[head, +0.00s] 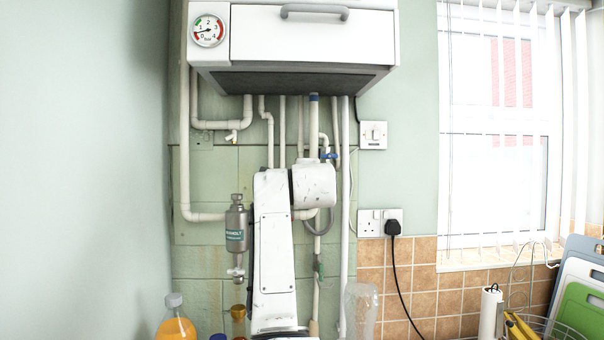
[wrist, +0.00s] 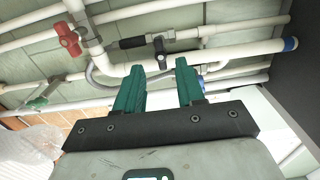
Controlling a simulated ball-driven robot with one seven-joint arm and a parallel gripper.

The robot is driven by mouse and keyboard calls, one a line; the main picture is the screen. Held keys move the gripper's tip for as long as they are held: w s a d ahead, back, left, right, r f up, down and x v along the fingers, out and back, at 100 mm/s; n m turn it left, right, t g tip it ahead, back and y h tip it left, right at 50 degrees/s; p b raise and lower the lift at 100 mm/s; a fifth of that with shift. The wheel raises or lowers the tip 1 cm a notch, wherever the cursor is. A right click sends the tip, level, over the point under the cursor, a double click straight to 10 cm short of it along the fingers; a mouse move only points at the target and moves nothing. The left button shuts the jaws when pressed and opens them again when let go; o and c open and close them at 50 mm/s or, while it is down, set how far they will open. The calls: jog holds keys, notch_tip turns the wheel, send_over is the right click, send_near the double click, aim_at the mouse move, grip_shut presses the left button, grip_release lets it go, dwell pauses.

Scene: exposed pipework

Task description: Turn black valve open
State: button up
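I cannot tell the exact distance. My gripper is hidden behind my arm in the head view.
A red valve (wrist: 69,39) and a green valve (wrist: 40,100) are at left in the wrist view. White pipes (wrist: 240,52) run close around the fingers. In the head view, a boiler (head: 300,40) hangs above, a grey filter (head: 236,228) stands left, and bottles (head: 175,322) are below.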

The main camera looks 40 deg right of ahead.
jog(key=shift+p+x, duration=0.8)
jog(key=shift+x, duration=1.75)
grip_shut()
